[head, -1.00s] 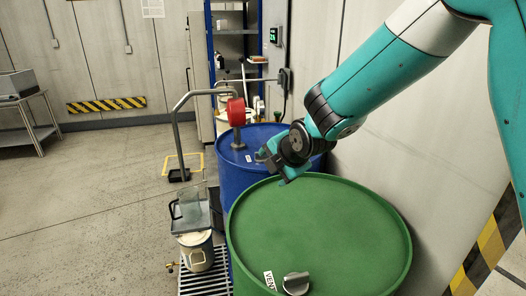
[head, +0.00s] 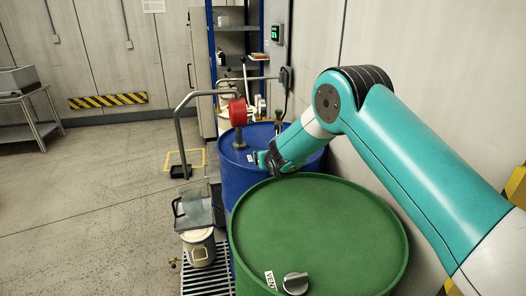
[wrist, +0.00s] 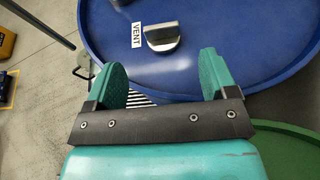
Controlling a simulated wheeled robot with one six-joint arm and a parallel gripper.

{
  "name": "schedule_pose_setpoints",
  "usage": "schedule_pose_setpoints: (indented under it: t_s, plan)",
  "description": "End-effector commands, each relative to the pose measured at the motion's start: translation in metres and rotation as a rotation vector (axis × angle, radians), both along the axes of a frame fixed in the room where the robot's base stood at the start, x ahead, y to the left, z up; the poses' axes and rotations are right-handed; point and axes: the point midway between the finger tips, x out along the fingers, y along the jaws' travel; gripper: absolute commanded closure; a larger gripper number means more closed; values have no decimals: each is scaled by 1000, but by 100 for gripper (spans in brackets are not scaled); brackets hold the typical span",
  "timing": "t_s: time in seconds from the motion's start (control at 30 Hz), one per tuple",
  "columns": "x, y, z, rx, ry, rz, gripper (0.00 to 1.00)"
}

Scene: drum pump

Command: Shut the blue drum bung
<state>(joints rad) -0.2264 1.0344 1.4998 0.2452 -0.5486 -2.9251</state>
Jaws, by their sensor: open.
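The blue drum (head: 231,172) stands behind the green drum in the head view, its top partly hidden by my arm. In the wrist view the blue drum top (wrist: 240,30) fills the upper part. Its bung (wrist: 162,37) is a grey metal cap with a raised grip bar, beside a white VENT label (wrist: 137,35). My gripper (wrist: 164,72) is open and empty, with teal fingers apart. The bung lies ahead of the fingertips, between their lines and apart from them. In the head view my gripper (head: 268,160) is over the blue drum's near right side.
The green drum (head: 320,225) stands in front with its own VENT cap (head: 295,283). A red pump (head: 238,112) with a bent grey pipe (head: 180,125) rises from the blue drum. A small pail (head: 199,248) stands left of the drums. A wall is close on the right.

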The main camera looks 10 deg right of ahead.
Motion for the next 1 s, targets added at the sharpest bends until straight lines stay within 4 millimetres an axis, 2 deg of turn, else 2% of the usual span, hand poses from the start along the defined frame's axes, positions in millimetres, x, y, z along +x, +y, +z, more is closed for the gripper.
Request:
schedule_pose_setpoints:
  t_s: [0.2,0.5,0.7,1.0]
  plan:
    - [36,-1,-14,1,-1,-1,21]
    - [70,0,-30,1,1,-1,21]
    - [79,-1,-33,1,0,-2,21]
    - [80,0,-33,1,1,-1,21]
